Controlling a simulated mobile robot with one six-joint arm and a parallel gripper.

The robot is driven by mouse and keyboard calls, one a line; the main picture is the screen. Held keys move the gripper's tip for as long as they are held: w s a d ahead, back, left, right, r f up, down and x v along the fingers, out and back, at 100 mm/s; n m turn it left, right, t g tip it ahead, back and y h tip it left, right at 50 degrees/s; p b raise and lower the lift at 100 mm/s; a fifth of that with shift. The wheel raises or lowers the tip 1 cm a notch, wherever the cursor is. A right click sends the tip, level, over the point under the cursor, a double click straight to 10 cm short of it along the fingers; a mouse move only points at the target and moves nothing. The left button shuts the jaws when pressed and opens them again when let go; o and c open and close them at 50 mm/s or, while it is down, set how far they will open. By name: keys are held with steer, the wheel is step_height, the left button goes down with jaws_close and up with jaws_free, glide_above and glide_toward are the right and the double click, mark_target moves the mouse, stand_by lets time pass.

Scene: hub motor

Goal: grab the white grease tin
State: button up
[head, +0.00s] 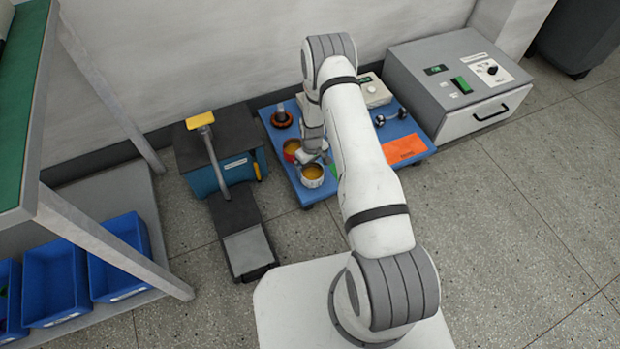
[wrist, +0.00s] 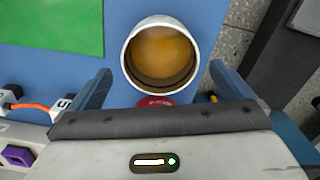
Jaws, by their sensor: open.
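The white grease tin (head: 312,182) stands upright and open on the blue platform, with amber grease inside. In the wrist view the white tin (wrist: 160,58) is at top centre, seen from above. My gripper (head: 311,159) is just beside the tin, on its far side in the head view. In the wrist view my gripper (wrist: 160,73) is open, one finger on each side of the tin's lower part, with gaps showing. Nothing is held. The fingers' height against the tin is hard to tell.
A red tin (head: 291,150), also with amber contents, stands close behind the white one; a red piece (wrist: 155,102) shows by my gripper in the wrist view. The blue platform (head: 345,181) also carries an orange sheet (head: 404,149). A pedal device (head: 235,215) stands left.

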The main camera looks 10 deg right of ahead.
mark_target(312, 177)
step_height(312, 177, down, 5)
steer(key=shift+f+b, duration=0.1)
steer(key=shift+b, duration=0.95)
steer(key=shift+s, duration=0.1)
steer(key=c, duration=1)
